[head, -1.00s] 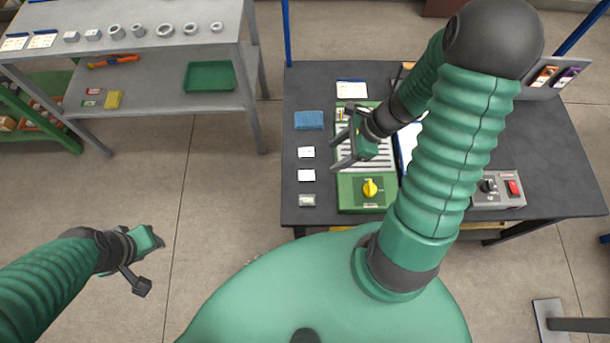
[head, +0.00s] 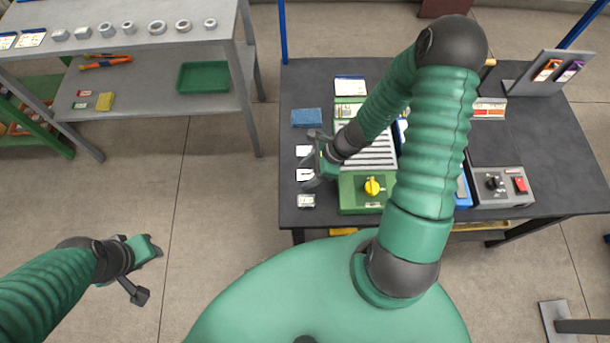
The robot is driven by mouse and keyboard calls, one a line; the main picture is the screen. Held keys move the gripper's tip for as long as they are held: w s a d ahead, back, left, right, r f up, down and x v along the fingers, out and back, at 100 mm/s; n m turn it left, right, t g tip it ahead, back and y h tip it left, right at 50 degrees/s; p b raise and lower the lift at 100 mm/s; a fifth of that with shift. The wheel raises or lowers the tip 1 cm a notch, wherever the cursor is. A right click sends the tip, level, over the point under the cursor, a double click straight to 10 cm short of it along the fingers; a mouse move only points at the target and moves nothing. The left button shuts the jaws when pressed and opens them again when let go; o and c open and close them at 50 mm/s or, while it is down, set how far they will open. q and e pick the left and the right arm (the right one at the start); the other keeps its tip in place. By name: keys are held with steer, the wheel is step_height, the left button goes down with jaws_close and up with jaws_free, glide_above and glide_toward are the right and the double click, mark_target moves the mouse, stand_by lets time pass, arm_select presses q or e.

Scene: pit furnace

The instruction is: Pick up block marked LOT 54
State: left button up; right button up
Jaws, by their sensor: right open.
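Three small pale pieces stand in a column at the left edge of the dark table (head: 545,185): a far one (head: 303,151), a middle one (head: 304,174) and a near one (head: 306,201). Their markings are too small to read, so I cannot tell which is LOT 54. My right gripper (head: 308,160) is open, its fingers spread over the far and middle pieces and partly hiding the middle one. I cannot tell its height above them. My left gripper (head: 150,270) hangs over the floor at lower left, away from the table; its jaw opening is unclear.
A green unit with a yellow knob (head: 372,186) stands right of the pieces, under my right arm. A blue pad (head: 306,117) lies behind them. A grey control box (head: 502,187) is at right. A grey shelf (head: 150,130) with metal rings stands at upper left.

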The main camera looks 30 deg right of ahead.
steer(key=shift+s+d, duration=0.1)
jaws_close()
steer(key=shift+r, duration=0.15)
stand_by(0.3)
